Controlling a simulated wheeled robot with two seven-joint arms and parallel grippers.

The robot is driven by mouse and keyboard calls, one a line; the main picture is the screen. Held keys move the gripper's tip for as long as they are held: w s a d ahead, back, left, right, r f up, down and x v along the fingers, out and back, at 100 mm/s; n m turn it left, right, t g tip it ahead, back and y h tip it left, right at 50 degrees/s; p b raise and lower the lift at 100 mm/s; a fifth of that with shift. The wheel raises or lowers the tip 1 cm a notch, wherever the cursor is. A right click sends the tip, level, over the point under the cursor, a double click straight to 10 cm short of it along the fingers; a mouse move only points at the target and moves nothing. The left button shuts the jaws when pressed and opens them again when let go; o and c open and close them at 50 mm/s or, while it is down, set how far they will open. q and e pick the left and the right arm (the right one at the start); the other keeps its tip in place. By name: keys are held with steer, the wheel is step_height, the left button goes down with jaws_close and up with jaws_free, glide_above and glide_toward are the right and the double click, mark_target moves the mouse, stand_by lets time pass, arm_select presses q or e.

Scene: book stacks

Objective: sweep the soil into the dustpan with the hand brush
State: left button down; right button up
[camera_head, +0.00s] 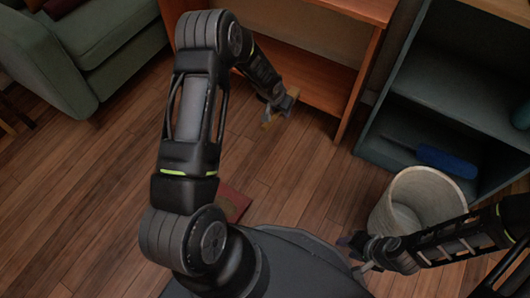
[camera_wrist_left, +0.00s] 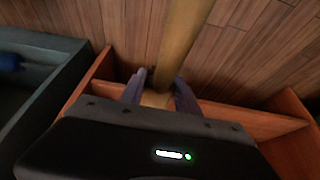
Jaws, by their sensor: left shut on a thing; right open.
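My left gripper (camera_head: 283,101) is shut on a tan, wood-like handle (camera_head: 270,118) above the floor, in front of the orange-brown shelf. In the left wrist view, my left gripper (camera_wrist_left: 158,90) has its fingers on either side of this handle (camera_wrist_left: 182,40). It may be the hand brush, but I see no bristles. My right gripper (camera_head: 362,254) is open and empty beside the pale bin. A long blue object (camera_head: 446,161) lies on the dark shelf unit; I cannot tell whether it is the dustpan. No soil can be made out.
The pale round bin (camera_head: 385,212) stands by the dark shelf unit (camera_head: 395,150). The orange-brown shelf (camera_head: 318,80) is at the back, a green sofa (camera_head: 95,40) at the upper left. A flat red item (camera_head: 232,203) lies on the floor behind my left arm. The middle floor is clear.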

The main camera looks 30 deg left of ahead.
arm_select(q)
steer(key=s+a+f+b, duration=0.1)
steer(key=s+f, duration=0.2)
steer(key=f, duration=0.6)
steer(key=s+a+f+b, duration=0.1)
steer(key=s+f+b, duration=0.1)
steer(key=f, duration=0.8)
steer(key=shift+s+a+b, duration=0.25)
steer(key=shift+s+b, duration=0.05)
steer(key=shift+s, duration=0.25)
